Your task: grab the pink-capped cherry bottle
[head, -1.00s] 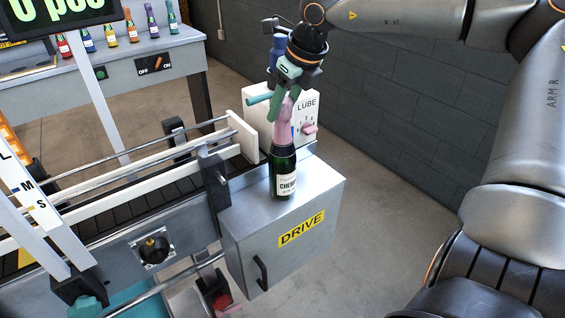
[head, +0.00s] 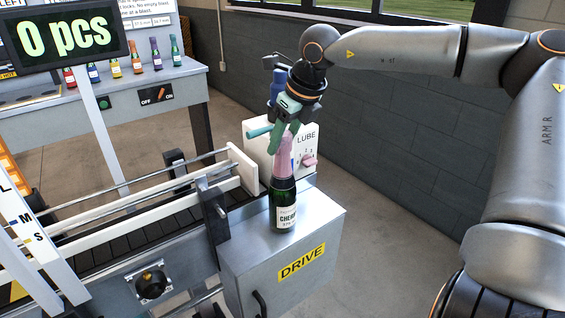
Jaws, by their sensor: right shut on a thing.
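The cherry bottle (head: 284,213) is dark green with a white label and a long pink cap (head: 285,160). It stands upright on top of the grey drive box (head: 325,215) in the head view. My right gripper (head: 284,138) reaches down from above and is shut on the pink cap; its teal fingers hide part of the cap's top. The bottle's base appears to rest on the box top. My left gripper is not in view.
A white lube box (head: 307,138) with a pink knob stands close behind the bottle. Conveyor rails (head: 130,190) run to the left. Several coloured bottles stand on the back bench (head: 185,72). A counter display (head: 65,36) reads 0 pcs. A grey wall (head: 430,110) lies behind my right arm.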

